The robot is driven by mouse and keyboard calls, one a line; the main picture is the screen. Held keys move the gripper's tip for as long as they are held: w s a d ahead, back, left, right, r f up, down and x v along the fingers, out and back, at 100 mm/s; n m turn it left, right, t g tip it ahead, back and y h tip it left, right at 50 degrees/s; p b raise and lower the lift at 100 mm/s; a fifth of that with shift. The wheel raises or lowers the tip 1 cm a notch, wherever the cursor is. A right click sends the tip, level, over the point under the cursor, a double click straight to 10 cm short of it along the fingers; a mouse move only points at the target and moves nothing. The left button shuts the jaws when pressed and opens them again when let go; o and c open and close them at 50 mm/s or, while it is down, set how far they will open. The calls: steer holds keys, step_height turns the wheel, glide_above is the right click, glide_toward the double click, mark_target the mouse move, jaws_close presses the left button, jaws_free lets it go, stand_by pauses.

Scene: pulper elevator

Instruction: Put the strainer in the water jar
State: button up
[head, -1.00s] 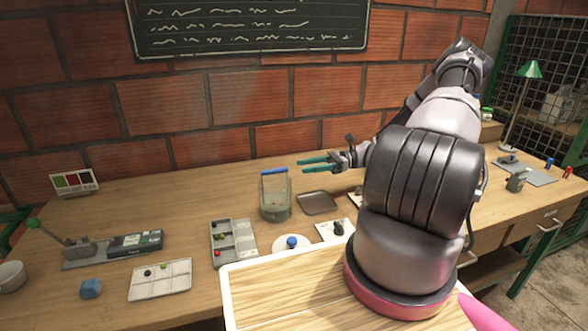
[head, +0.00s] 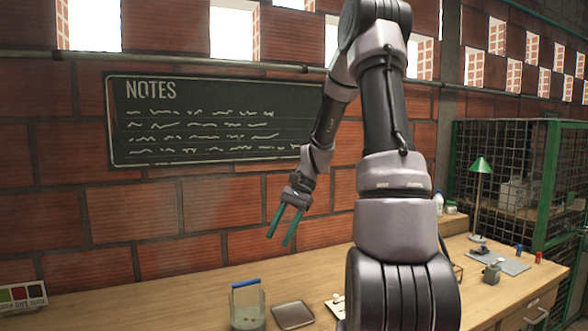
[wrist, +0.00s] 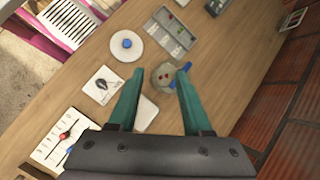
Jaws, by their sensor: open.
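A clear jar (head: 247,309) stands on the bench, cut off by the lower edge of the head view. A blue bar (head: 246,283) lies across its top; it looks like the strainer's handle, with the strainer's body inside the jar, but I cannot tell its depth. In the wrist view the jar (wrist: 161,79) shows small red bits inside, and a blue part (wrist: 184,68) is partly behind a finger. My gripper (head: 279,242) is open and empty, its green fingers pointing down, high above the bench. In the wrist view my gripper's fingertips (wrist: 160,74) flank the jar from above, apart from it.
A flat dark tray (head: 293,315) lies right of the jar. The wrist view shows a compartment tray (wrist: 160,42), a round white dish with a blue knob (wrist: 118,50), a black-knobbed card (wrist: 109,98) and a slider panel (wrist: 48,141). A brick wall stands behind the bench.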

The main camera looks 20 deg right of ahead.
steer(key=s+a+r+n+t+h, duration=0.1)
steer(key=s+r+n+t+h, duration=0.1)
steer(key=s+r, duration=0.5)
steer(key=s+a+r+n+t+h, duration=0.1)
steer(key=s+r+n+t+h, duration=0.1)
steer(key=s+r+n+t, duration=0.2)
steer(key=s+r+t, duration=0.3)
steer(key=s+r, duration=0.1)
steer(key=r, duration=0.4)
steer(key=shift+s+a+r+h, duration=0.2)
steer(key=shift+a+r+h, duration=0.1)
steer(key=shift+a+r, duration=0.1)
